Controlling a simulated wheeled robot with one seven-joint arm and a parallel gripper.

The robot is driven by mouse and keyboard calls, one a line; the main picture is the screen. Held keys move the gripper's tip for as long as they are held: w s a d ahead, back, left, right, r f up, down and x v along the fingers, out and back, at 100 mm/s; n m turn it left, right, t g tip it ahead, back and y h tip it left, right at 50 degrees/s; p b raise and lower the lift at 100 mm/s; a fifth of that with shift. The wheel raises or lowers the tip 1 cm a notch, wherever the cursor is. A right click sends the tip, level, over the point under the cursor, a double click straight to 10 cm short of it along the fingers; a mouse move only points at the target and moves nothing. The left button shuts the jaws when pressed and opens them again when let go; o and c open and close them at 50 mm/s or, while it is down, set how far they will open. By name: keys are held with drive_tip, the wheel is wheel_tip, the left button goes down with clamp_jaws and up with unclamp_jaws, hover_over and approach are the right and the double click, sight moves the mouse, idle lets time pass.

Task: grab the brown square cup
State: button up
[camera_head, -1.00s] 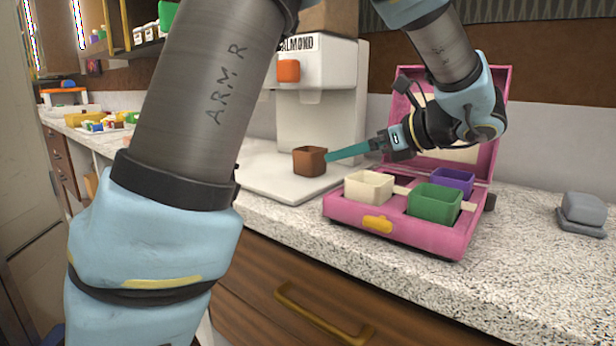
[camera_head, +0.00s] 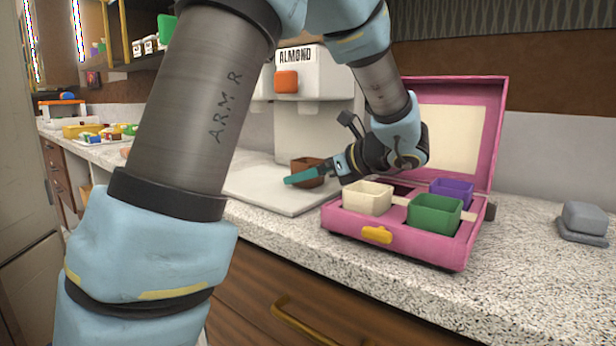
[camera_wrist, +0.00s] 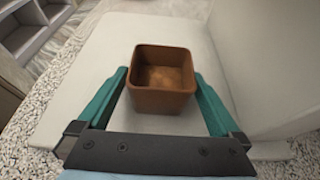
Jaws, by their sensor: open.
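The brown square cup (camera_head: 307,172) stands upright on the white base of the almond dispenser, partly hidden behind my gripper in the head view. In the wrist view the cup (camera_wrist: 162,82) looks empty and sits between the two teal fingers. My gripper (camera_head: 290,180) is open, with one finger on each side of the cup. In the wrist view my gripper (camera_wrist: 160,80) shows a gap between each finger and the cup's walls.
The white almond dispenser (camera_head: 318,75) rises behind the cup. An open pink case (camera_head: 400,248) to the right holds a cream cup (camera_head: 367,198), a green cup (camera_head: 434,214) and a purple cup (camera_head: 452,190). A grey block (camera_head: 585,218) lies far right on the speckled counter.

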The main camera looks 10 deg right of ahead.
drive_tip(key=shift+w+a, duration=0.1)
drive_tip(key=shift+c, duration=0.2)
drive_tip(key=c, duration=1.4)
